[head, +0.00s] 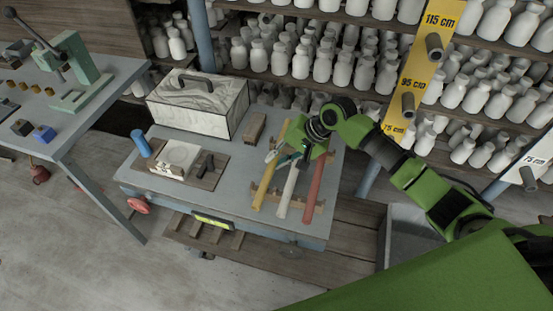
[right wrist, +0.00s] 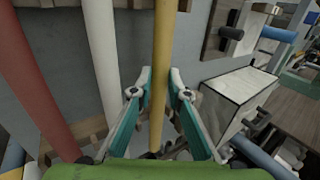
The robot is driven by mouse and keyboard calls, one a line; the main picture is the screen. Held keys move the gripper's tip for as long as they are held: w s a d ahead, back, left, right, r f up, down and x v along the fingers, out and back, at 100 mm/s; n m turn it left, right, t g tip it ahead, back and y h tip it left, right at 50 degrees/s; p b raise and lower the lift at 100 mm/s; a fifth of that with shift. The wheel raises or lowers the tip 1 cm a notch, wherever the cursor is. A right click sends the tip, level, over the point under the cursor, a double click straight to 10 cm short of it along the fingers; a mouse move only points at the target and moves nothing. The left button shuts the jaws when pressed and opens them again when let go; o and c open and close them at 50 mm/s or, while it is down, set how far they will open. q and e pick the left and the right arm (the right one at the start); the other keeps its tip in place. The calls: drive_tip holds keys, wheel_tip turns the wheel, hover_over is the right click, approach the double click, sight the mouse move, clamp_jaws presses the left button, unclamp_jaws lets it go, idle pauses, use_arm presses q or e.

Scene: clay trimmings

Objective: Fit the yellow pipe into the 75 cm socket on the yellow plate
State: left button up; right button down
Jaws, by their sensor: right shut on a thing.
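The yellow pipe (head: 262,190) lies leftmost of three pipes over a wooden rack on the workbench; I cannot tell whether it is raised off it. My right gripper (head: 281,157) reaches over from the right and is shut on the pipe. In the right wrist view the yellow pipe (right wrist: 161,40) runs between the two teal fingers of my gripper (right wrist: 160,88). The yellow plate (head: 440,45) stands at the shelf, marked 115, 95 and 75 cm. Its 75 cm label (head: 393,128) shows low down; my arm hides the socket there. My left gripper is not in view.
A white pipe (head: 287,190) and a red pipe (head: 312,185) lie close beside the yellow one. A marbled box (head: 190,118) stands behind to the left. A white plate (head: 530,160) also has a 75 cm label. Bottle-filled shelves (head: 390,20) stand behind.

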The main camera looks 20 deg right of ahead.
drive_tip(key=shift+r, duration=0.45)
drive_tip(key=s+d+r+b, duration=0.3)
drive_tip(key=s+d+r, duration=0.3)
drive_tip(key=s+r, duration=0.65)
drive_tip(key=s+a+n+g+y, duration=0.1)
drive_tip(key=s+a+n+g, duration=0.3)
drive_tip(key=s+n, duration=0.35)
drive_tip(key=w+d+m+t+h, duration=0.1)
drive_tip(key=w+d+m+t, duration=0.3)
drive_tip(key=w+m, duration=0.3)
drive_tip(key=shift+w+f, duration=0.25)
drive_tip(key=shift+f, duration=0.1)
drive_tip(key=shift+m, duration=0.25)
